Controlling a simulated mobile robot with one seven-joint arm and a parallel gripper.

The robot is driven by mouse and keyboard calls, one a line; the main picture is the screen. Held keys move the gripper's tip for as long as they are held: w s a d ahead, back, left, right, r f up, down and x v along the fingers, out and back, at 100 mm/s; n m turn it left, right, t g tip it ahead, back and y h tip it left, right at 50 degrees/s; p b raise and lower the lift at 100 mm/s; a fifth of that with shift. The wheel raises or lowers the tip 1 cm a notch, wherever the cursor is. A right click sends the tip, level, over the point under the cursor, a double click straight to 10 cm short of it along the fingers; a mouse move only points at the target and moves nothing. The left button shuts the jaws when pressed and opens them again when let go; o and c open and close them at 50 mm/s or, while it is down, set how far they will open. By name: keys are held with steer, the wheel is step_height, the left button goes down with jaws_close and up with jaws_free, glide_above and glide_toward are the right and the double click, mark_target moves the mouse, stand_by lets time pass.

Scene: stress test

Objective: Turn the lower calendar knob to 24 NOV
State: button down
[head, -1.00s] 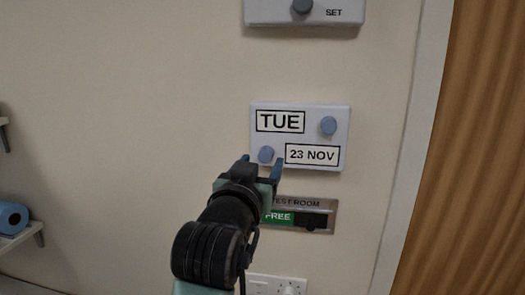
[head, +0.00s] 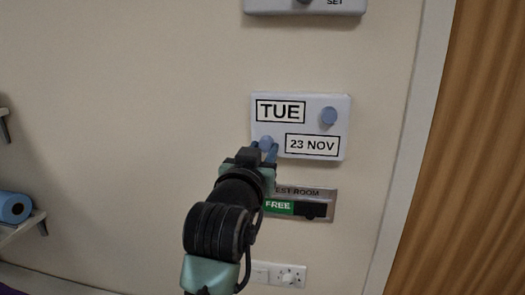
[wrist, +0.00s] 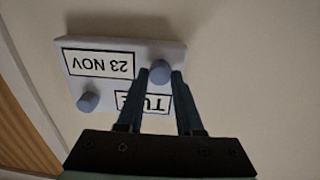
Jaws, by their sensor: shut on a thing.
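The calendar (head: 299,97) is a pale panel on the wall, with a window reading TUE (head: 280,111) at the top and one reading 23 NOV (head: 312,145) below. The lower calendar knob (head: 265,142) is round and blue-grey, left of the date window. The upper knob (head: 329,116) is right of TUE. My gripper (head: 264,151) is at the lower knob. In the wrist view, where the calendar (wrist: 165,48) appears upside down, the fingers of my gripper (wrist: 161,78) are shut on the lower knob (wrist: 160,70), one on either side.
A GUEST ROOM sign (head: 318,192) showing FREE is just below the calendar, near my wrist. Another panel (head: 305,7) is above. A switch plate (head: 279,275) is lower down. A wooden door (head: 470,150) is at right, and a shelf (head: 30,228) with a blue roll (head: 14,207) at left.

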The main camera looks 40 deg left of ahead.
steer(key=shift+m, duration=0.3)
steer(key=m+b, duration=0.2)
steer(key=m, duration=0.1)
steer(key=shift+m+b, duration=0.7)
steer(key=shift+m, duration=1.3)
steer(key=shift+g, duration=0.3)
steer(key=c, duration=0.6)
jaws_free()
steer(key=shift+o, duration=0.2)
steer(key=shift+s, duration=0.1)
steer(key=b+v, duration=0.5)
steer(key=v, duration=0.7)
steer(key=shift+s+d, duration=0.2)
steer(key=shift+s, duration=0.15)
